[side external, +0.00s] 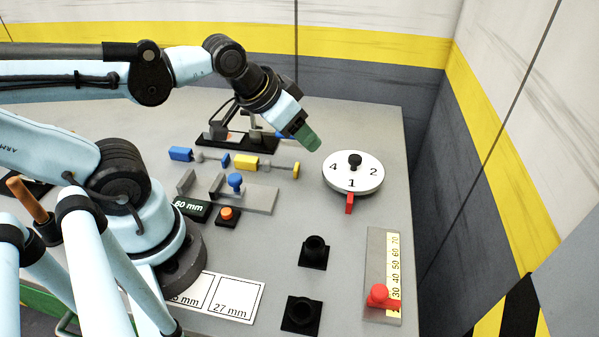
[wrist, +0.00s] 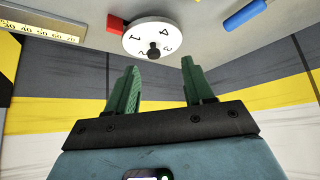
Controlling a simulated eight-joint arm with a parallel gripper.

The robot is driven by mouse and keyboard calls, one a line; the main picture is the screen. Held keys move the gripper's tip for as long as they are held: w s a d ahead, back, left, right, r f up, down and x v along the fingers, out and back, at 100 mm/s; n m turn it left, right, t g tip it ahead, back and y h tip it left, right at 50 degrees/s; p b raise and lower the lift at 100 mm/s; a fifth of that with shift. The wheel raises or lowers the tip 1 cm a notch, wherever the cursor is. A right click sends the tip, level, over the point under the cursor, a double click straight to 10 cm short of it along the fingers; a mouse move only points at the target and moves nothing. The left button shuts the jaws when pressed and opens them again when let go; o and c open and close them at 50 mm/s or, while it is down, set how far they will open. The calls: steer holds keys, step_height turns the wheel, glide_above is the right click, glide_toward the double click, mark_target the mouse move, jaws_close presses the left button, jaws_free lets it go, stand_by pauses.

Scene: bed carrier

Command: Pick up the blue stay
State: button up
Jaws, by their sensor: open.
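My gripper (side external: 308,138) is raised above the table at the back, left of the numbered dial, its green fingers tilted down to the right. In the wrist view my gripper (wrist: 160,66) has its two green fingers apart with nothing between them. A blue cylinder (wrist: 245,16), which looks like the blue stay, lies at the wrist view's top right, apart from the fingers. In the side view a small blue part (side external: 279,134) shows just left of my gripper, mostly hidden; I cannot tell if it is the same piece. A blue block (side external: 181,153) lies further left.
The white dial (side external: 340,184) with a black knob and red pointer (side external: 350,203) stands near my gripper. A yellow piece (side external: 246,162), a blue-knobbed grey fixture (side external: 260,199), black sockets (side external: 313,252) and a ruler slider (side external: 378,295) are on the table. Walls rise behind and right.

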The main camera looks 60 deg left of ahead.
steer(key=shift+o, duration=0.3)
steer(key=n+g, duration=0.7)
steer(key=n, duration=2)
glide_above(189, 151)
steer(key=f, duration=0.1)
steer(key=shift+f, duration=5.95)
jaws_close()
